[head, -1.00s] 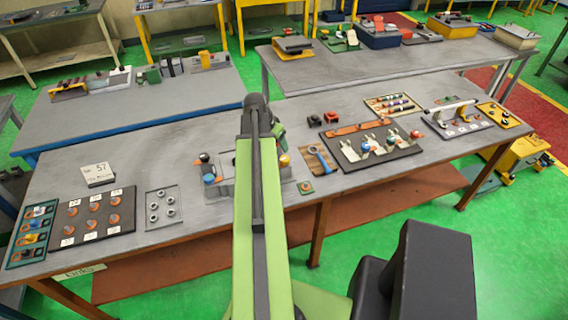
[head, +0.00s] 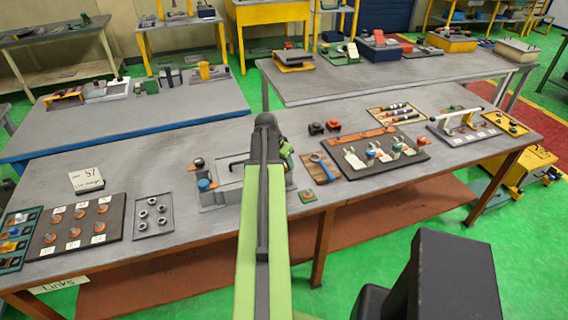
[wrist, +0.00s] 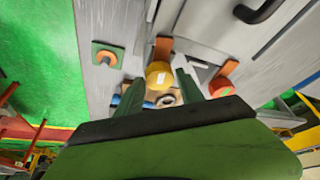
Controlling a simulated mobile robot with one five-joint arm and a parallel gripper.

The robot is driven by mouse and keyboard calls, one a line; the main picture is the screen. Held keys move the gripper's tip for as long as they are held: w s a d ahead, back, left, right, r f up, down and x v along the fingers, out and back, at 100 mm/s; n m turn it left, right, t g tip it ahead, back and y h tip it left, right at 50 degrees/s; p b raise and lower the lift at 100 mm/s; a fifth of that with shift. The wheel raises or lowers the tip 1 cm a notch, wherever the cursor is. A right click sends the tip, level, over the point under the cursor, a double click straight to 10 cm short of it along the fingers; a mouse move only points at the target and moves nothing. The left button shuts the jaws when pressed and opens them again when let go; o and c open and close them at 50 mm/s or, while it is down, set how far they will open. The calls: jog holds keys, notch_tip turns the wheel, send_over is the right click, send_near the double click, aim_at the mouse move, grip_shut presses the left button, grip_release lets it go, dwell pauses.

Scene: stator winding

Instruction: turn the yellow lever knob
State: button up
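The yellow knob (wrist: 159,75) sits at the end of a short orange lever (wrist: 163,47) in the wrist view. My gripper (wrist: 157,82) is open, with one green finger on each side of the yellow knob. I cannot tell whether either finger touches it. In the head view the yellow knob is hidden behind my arm. The grey fixture (head: 221,193) stands on the bench there, with a blue knob (head: 204,184) and a black knob (head: 198,162) on its left part.
A red knob (wrist: 220,87) on an orange lever is close to the right finger. A green plate with an orange piece (wrist: 107,57) lies to the left. A blue wrench (head: 325,167) lies right of the fixture, and a tray of nuts (head: 152,229) lies left of it.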

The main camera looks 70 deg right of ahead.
grip_shut()
jog(key=shift+m, duration=0.5)
jog(key=shift+o, duration=2.2)
grip_release()
jog(key=p+v, duration=1.6)
jog(key=v, duration=0.1)
jog(key=shift+w+r, duration=0.2)
jog(key=shift+w, duration=0.1)
jog(key=shift+w, duration=0.1)
